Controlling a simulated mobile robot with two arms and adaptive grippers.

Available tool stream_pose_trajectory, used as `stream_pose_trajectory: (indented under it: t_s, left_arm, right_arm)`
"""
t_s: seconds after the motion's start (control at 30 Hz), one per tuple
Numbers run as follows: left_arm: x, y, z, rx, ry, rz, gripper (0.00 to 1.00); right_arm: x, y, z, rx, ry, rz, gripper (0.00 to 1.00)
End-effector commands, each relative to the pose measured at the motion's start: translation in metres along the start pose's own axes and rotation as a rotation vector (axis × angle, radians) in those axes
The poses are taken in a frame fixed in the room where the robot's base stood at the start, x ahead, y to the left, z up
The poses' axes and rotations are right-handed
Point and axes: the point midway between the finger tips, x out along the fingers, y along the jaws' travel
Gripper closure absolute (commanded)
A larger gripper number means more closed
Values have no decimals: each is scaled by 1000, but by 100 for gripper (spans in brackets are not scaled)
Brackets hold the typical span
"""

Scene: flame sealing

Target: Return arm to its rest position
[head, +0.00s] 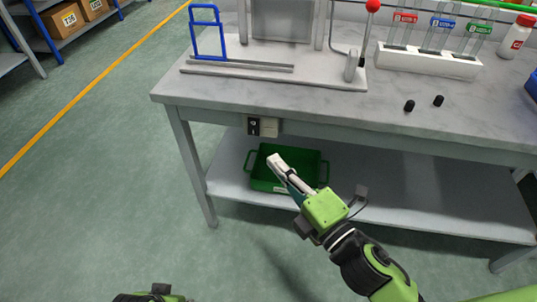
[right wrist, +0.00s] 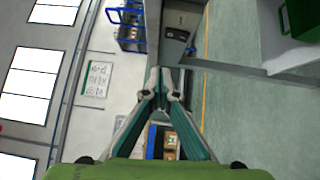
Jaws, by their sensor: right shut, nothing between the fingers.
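My right arm comes in from the lower right in the head view. Its right gripper (head: 277,160) is shut and empty, in the air in front of the workbench (head: 300,108), with the tips over the green bin in the picture. In the right wrist view the two fingers of this gripper (right wrist: 158,72) meet at their tips with nothing between them. Only a small green and black part of my own body shows at the bottom left of the head view. My left gripper is not in view.
A green bin (head: 260,182) sits on the lower shelf (head: 430,195). On the bench are a white rack (head: 425,62) with several labelled tubes, two small black caps (head: 409,105), a red-knobbed lever (head: 372,6) and a blue frame (head: 207,35). The floor at left is clear.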

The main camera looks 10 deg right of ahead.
Motion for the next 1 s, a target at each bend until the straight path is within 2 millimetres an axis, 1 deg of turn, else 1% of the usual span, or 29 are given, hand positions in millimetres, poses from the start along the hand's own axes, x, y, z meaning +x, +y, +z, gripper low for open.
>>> stream_pose_trajectory:
  t_s: [0.03,0.2,0.67,0.77,0.87,0.97,1.0]
  left_arm:
    - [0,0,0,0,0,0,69]
    - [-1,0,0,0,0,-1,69]
    - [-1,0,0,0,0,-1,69]
    - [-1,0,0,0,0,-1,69]
    - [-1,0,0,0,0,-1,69]
    - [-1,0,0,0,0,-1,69]
    - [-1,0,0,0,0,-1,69]
  right_arm:
    - [-4,0,0,0,0,-1,100]
    - [-9,2,0,-1,1,1,100]
    - [-9,2,0,-1,1,1,100]
    - [-9,-2,3,17,-14,-10,100]
    - [-10,-19,22,124,-94,-67,100]
    - [-22,-61,56,346,-263,-186,100]
    - [-32,-84,68,459,-348,-245,100]
